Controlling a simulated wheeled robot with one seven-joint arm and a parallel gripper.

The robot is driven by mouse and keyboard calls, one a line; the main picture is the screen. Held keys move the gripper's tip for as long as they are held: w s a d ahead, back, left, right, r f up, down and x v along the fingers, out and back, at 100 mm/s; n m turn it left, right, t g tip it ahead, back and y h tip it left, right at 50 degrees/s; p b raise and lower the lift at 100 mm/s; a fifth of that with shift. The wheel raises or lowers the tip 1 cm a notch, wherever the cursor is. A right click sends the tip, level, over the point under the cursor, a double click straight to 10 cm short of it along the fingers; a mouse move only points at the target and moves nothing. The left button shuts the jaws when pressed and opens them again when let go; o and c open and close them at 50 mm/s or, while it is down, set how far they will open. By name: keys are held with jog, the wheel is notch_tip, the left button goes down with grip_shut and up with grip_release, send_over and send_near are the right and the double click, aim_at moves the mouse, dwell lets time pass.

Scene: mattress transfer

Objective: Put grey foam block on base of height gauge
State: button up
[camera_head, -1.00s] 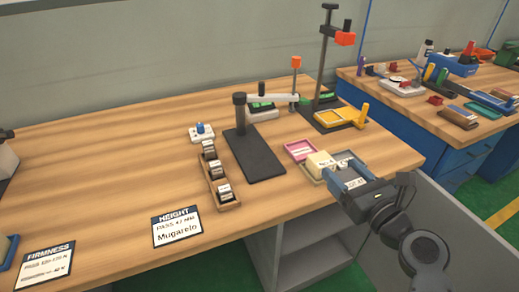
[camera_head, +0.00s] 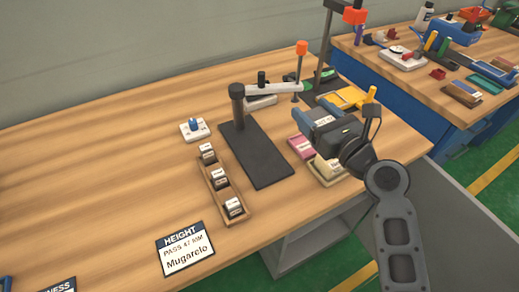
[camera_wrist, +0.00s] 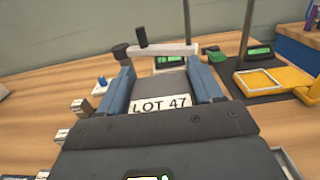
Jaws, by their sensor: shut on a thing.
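My gripper (camera_head: 320,120) is shut on the grey foam block (camera_wrist: 160,88), which has a white "LOT 47" label facing the wrist camera. The block sits between the blue fingers; in the head view it is mostly hidden by the gripper. The height gauge has a flat dark base (camera_head: 258,160), a dark post (camera_head: 237,108) and a light arm (camera_head: 275,89) reaching right. Its base is bare. My gripper is in the air to the right of the base. The gauge's arm also shows ahead in the wrist view (camera_wrist: 165,50).
A wooden tray (camera_head: 237,218) with several small labelled blocks lies left of the base. A pink tray (camera_head: 300,145) and a cream block (camera_head: 328,168) lie right of it. A yellow tray (camera_head: 347,97) and tall stand (camera_head: 326,50) are behind. A height card (camera_head: 185,248) lies in front.

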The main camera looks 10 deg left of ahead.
jog(key=a+f, duration=0.2)
jog(key=a, duration=0.1)
jog(key=s+a+f, duration=0.1)
jog(key=a+f, duration=0.1)
jog(key=a, duration=0.2)
jog(key=a+f+b, duration=0.1)
jog(key=a+f, duration=0.1)
jog(key=a, duration=0.1)
jog(key=shift+s+a+f, duration=0.3)
jog(key=shift+a, duration=0.1)
jog(key=shift+f+b, duration=1.35)
jog(key=shift+f, duration=0.7)
jog(key=shift+f, duration=0.1)
jog(key=o, duration=1)
jog(key=shift+o, duration=0.2)
jog(key=shift+r, duration=0.25)
jog(key=v, duration=1.2)
jog(key=shift+f, duration=0.1)
